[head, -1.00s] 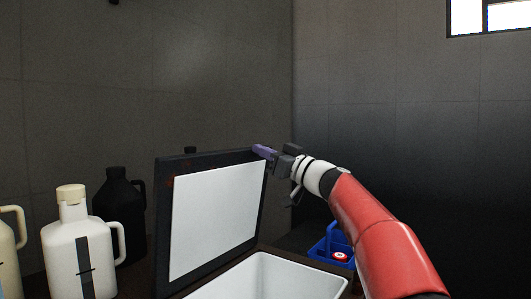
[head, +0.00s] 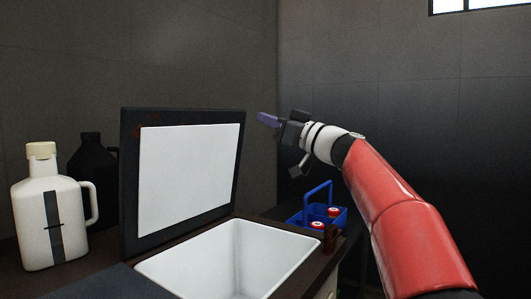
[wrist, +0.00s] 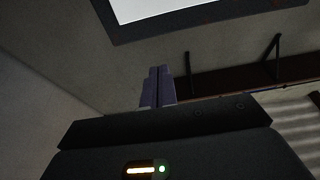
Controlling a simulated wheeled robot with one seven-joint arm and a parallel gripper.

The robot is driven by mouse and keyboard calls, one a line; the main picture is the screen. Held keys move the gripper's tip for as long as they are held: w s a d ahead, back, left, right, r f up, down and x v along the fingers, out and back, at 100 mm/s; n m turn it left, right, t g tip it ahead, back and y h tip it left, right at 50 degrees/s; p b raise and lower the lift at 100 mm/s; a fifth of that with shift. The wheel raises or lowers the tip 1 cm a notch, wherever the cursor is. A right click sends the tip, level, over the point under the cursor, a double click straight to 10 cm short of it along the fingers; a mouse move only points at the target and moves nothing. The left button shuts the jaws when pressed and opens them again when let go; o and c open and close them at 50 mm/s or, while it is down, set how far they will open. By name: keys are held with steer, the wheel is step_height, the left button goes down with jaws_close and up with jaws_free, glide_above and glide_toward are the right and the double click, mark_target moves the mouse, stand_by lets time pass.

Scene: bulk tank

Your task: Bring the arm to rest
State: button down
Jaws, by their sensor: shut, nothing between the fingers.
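My gripper (head: 267,119) is at the end of my red and white arm, raised in the air to the right of the open lid's top corner in the head view. Its purple fingers point left. In the wrist view the two fingers (wrist: 158,87) lie side by side, shut, with nothing between them. The open lid (head: 131,180) stands upright, dark-framed with a white inner panel. The white tank basin (head: 180,272) below it is open and looks empty where it shows.
A white jug (head: 32,215) and a black jug (head: 93,165) stand left of the lid. A blue caddy (head: 325,192) with red-and-white-capped items sits right of the basin, below my arm. Grey walls stand behind. The air around my gripper is clear.

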steer(key=s+d+f+m+g+h+p, duration=0.2)
steer(key=s+d+f+h, duration=0.3)
steer(key=s+f, duration=0.7)
steer(key=s+d+f+m+g+h+p, duration=0.2)
steer(key=s+d+f+m+h, duration=0.3)
steer(key=s+f, duration=0.7)
steer(key=s+d+f+m+g+h+p, duration=0.2)
steer(key=s+f+h, duration=0.6)
steer(key=s+f, duration=0.4)
steer(key=s+d+m+p, duration=0.1)
steer(key=d+m, duration=0.1)
steer(key=d, duration=0.1)
steer(key=shift+d+f, duration=0.15)
steer(key=shift+f, duration=0.2)
